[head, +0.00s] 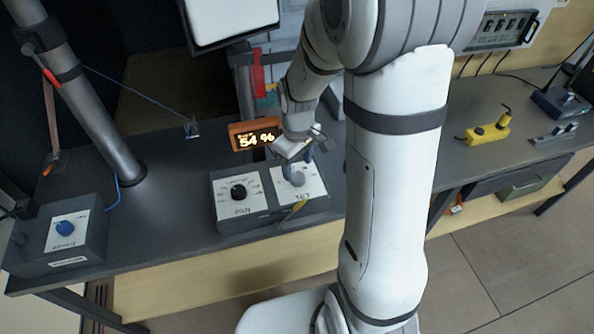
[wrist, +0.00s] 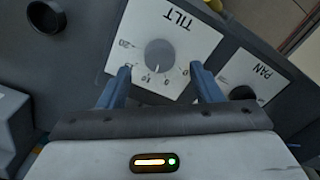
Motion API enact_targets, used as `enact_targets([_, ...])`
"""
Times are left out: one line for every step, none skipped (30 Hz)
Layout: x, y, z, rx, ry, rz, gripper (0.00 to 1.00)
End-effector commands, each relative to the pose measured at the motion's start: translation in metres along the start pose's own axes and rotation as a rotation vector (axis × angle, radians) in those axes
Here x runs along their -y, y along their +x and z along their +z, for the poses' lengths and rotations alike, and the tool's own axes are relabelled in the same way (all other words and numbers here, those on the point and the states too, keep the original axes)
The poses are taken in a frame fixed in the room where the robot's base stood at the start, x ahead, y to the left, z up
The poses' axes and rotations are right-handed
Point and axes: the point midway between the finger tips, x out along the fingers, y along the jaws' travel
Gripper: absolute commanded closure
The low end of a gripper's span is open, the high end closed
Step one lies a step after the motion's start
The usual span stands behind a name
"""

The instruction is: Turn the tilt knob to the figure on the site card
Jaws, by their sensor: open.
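The tilt knob (head: 297,178) is a grey round knob on a white panel labelled TILT, on the right half of a dark box on the bench. In the wrist view the tilt knob (wrist: 160,56) sits between and beyond the fingertips, its dial figures partly readable. My gripper (head: 304,153) is over the tilt panel, pointing down at it. In the wrist view my gripper (wrist: 160,70) is open, one blue finger on each side of the knob; I cannot tell if they touch it. An orange-framed display (head: 255,134) reads 54 %. I see no readable site card.
The black pan knob (head: 238,191) is left of the tilt knob on the same box. A box with a blue knob (head: 65,228) stands at the bench's left end. A slanted grey pole (head: 95,105) rises at left.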

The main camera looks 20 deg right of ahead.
Motion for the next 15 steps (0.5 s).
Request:
enact_targets([-0.001,-0.009,-0.001,-0.004,0.000,0.003,0.41])
enact_targets([0.000,-0.014,-0.001,-0.004,0.000,0.003,0.41])
enact_targets([-0.001,-0.020,-0.001,-0.004,0.000,0.002,0.41])
enact_targets([0.000,-0.024,0.000,-0.002,0.000,0.001,0.41])
enact_targets([0.000,-0.027,0.000,-0.001,0.000,0.001,0.41])
enact_targets([0.000,-0.031,0.000,-0.001,0.000,0.001,0.41])
enact_targets([0.000,-0.033,0.000,0.000,0.000,0.000,0.41])
enact_targets([0.000,-0.035,0.000,0.000,0.000,0.000,0.41])
enact_targets([0.000,-0.037,0.000,0.001,0.000,0.000,0.41])
enact_targets([0.000,-0.037,0.000,0.001,0.000,0.000,0.41])
enact_targets([0.000,-0.038,0.000,0.001,0.000,-0.001,0.41])
enact_targets([0.000,-0.038,0.000,0.001,0.000,-0.001,0.41])
enact_targets([0.000,-0.038,0.000,0.002,0.000,-0.001,0.41])
enact_targets([0.000,-0.038,0.000,0.002,0.000,-0.001,0.41])
enact_targets([0.000,-0.038,0.000,0.002,0.000,-0.001,0.41])
